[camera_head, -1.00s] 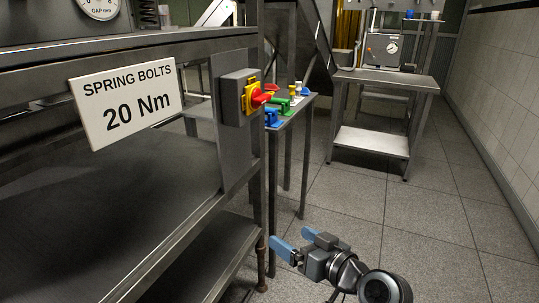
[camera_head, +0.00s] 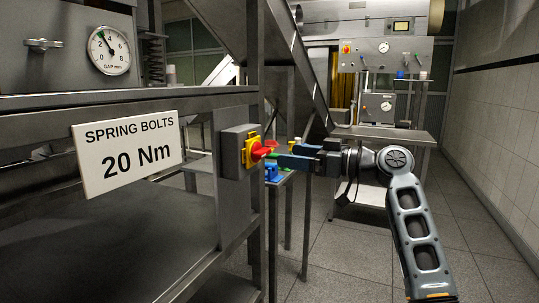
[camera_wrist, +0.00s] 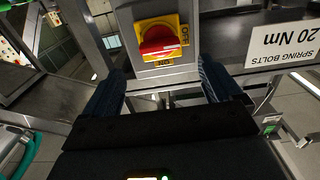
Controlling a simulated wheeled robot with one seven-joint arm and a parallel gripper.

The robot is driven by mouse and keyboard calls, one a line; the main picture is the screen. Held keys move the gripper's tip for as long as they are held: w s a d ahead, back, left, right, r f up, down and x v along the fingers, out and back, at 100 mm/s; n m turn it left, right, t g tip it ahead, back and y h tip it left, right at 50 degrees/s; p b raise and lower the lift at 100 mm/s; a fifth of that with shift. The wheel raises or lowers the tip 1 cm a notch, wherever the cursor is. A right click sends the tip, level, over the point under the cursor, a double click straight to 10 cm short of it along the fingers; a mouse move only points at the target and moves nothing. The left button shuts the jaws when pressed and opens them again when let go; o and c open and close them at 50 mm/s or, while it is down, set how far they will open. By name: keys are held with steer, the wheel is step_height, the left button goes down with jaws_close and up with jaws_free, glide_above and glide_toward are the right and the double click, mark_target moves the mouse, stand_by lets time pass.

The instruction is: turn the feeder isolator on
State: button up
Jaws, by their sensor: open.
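The feeder isolator is a grey box (camera_head: 231,152) on the steel frame's post, with a yellow plate and a red rotary handle (camera_head: 259,152). In the wrist view the handle (camera_wrist: 158,42) is ahead, at upper middle. The picture there is upside down. The yellow plate (camera_wrist: 181,20) has OFF at the right and ON at the bottom; I cannot tell for sure which mark the handle points to. My gripper (camera_head: 281,156) is level with the handle, facing it from the right. In the wrist view its open, empty fingers (camera_wrist: 160,78) stand apart, short of the handle.
A white "SPRING BOLTS 20 Nm" sign (camera_head: 127,153) hangs left of the isolator. A gap dial (camera_head: 109,50) sits above it. A small side table (camera_head: 287,179) with blue and other coloured items is behind my gripper. The floor at right is clear.

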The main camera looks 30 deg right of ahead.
mark_target(267, 152)
steer(key=shift+p+x, duration=0.35)
steer(key=shift+x, duration=3.25)
steer(key=c, duration=1.1)
